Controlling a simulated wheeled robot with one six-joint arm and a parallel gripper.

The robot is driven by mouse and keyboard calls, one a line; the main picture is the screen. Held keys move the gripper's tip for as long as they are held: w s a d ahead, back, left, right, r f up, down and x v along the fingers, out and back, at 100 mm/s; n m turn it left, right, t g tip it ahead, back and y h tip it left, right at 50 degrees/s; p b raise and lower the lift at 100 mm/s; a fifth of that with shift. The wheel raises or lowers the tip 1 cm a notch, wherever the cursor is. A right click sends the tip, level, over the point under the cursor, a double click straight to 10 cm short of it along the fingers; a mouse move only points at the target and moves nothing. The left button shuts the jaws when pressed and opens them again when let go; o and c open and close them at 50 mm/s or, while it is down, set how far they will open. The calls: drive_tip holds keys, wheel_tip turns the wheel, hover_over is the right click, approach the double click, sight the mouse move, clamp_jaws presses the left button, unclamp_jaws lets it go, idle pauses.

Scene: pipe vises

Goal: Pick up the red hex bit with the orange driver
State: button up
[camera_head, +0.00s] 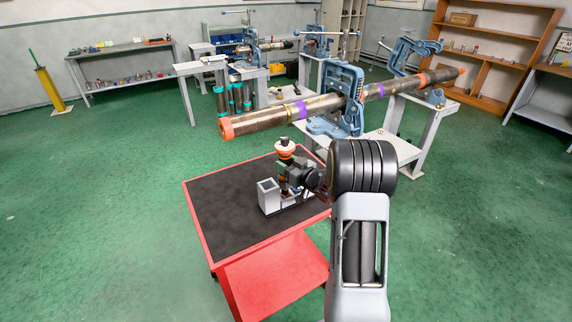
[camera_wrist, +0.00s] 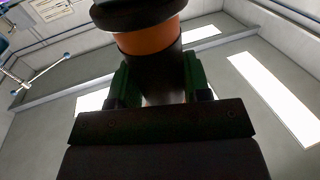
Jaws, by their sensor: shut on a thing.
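The orange driver (camera_head: 285,149) has an orange band between black parts and stands upright above the cart in the head view. It also fills the top middle of the wrist view (camera_wrist: 148,40). My gripper (camera_head: 287,180) is shut on the driver's dark body below the orange band. In the wrist view its green-edged fingers (camera_wrist: 153,88) press on both sides of that body. The driver's lower end is hidden or too small to make out. I cannot make out the red hex bit in either view.
A grey open-topped box (camera_head: 268,196) stands on the black-topped red cart (camera_head: 225,205), just left of the gripper. The cart's left part is bare. Behind it, a long pipe (camera_head: 320,106) sits in a blue vise (camera_head: 346,90) and reaches out over the cart's far side.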

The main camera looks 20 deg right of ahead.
sight(288, 146)
drive_tip(key=shift+s+f, duration=0.1)
drive_tip(key=shift+f, duration=0.25)
idle(0.3)
drive_tip(key=shift+r, duration=0.2)
drive_tip(key=shift+r+p, duration=0.3)
drive_tip(key=shift+r, duration=0.15)
drive_tip(key=shift+r+p, duration=2.05)
drive_tip(key=shift+r, duration=1.35)
